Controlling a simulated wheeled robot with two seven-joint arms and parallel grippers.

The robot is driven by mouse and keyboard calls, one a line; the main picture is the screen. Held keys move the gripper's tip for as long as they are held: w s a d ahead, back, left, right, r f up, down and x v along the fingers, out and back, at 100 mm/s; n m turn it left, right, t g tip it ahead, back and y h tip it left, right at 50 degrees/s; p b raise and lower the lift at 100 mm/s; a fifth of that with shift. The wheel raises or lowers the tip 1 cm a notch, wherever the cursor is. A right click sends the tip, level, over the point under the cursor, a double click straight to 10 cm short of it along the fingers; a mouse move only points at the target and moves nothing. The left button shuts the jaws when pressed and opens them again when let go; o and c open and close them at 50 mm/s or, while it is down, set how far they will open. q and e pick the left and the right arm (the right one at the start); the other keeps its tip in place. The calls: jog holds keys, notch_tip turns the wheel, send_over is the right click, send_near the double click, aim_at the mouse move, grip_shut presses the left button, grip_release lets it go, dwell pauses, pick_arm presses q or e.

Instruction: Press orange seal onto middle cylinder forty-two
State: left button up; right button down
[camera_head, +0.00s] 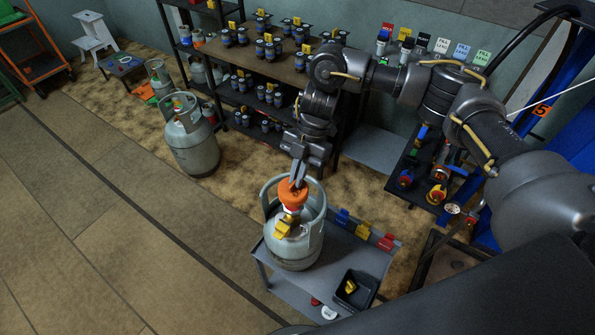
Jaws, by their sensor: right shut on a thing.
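A grey gas cylinder (299,252) stands upright on a low grey bench (349,256) in the middle of the head view. A yellow tag (284,226) hangs at its top; any number on it is too small to read. My right gripper (297,186) points down over the cylinder's top and is shut on the orange seal (292,195). The seal is at the valve, inside the cylinder's collar; whether it touches the valve I cannot tell. My left gripper does not show.
Blue, yellow and red label cards (364,230) stand along the bench's back edge. A black bin (356,289) sits at its front right. Another grey cylinder (191,143) stands on the floor at left. A shelf of small dark canisters (262,78) stands behind.

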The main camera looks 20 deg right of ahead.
jog(key=f, duration=0.1)
jog(key=f+b, duration=0.1)
jog(key=f, duration=0.1)
jog(key=shift+w+f+b, duration=0.25)
jog(key=shift+w+b, duration=0.05)
jog(key=shift+s+f, duration=0.1)
jog(key=shift+f, duration=0.35)
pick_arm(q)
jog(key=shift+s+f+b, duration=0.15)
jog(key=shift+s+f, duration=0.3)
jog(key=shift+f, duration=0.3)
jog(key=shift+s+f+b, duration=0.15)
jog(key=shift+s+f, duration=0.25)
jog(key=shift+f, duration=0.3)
pick_arm(e)
jog(key=shift+f, duration=0.15)
pick_arm(q)
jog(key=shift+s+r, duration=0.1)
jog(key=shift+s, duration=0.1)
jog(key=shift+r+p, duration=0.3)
jog(key=shift+p, duration=0.1)
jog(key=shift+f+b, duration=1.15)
pick_arm(e)
jog(key=shift+f, duration=1.65)
jog(key=c, duration=1.5)
grip_release()
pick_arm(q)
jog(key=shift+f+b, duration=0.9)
pick_arm(e)
jog(key=v, duration=1.1)
